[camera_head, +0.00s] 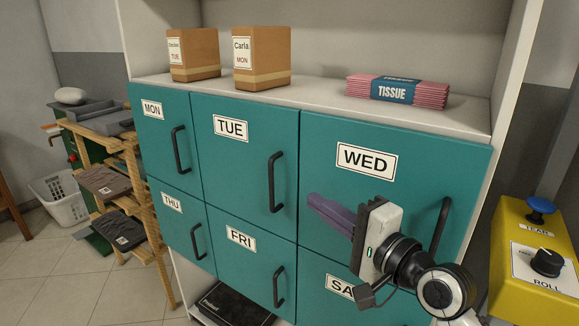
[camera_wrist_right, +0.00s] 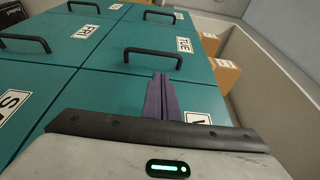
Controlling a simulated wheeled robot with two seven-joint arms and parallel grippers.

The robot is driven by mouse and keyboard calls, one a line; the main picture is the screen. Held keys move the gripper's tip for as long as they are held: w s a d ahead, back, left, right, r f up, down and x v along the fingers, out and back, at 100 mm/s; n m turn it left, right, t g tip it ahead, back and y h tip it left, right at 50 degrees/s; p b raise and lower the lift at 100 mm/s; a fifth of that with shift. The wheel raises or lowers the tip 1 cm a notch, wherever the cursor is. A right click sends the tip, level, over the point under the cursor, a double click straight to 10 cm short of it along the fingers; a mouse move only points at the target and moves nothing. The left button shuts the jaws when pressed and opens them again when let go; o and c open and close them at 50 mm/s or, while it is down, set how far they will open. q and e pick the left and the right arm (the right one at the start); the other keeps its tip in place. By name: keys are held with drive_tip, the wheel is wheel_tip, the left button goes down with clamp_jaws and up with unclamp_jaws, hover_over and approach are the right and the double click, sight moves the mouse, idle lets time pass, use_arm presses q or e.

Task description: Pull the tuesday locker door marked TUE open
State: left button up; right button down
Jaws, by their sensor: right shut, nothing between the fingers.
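The teal TUE door (camera_head: 237,160) is shut, flush with its neighbours, in the middle of the upper row. Its black upright handle (camera_head: 273,182) is near the door's right edge. It also shows in the wrist view (camera_wrist_right: 153,52). My right gripper (camera_head: 314,202) is in front of the WED door, right of the TUE handle, with its purple fingers pointing left toward it. The fingers (camera_wrist_right: 162,78) are shut together and empty. In the wrist view their tips appear close to the handle but not around it; whether they touch is unclear. My left gripper is not in view.
The WED door (camera_head: 315,145) and its handle (camera_head: 440,230) are beside my right arm. The FRI handle (camera_head: 279,287) is below. Two paper bags (camera_head: 262,60) and a tissue pack (camera_head: 398,91) stand on the shelf above. A yellow control box (camera_head: 535,260) is at right.

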sight(289, 183)
drive_tip(key=x, duration=1)
drive_tip(key=shift+a, duration=0.1)
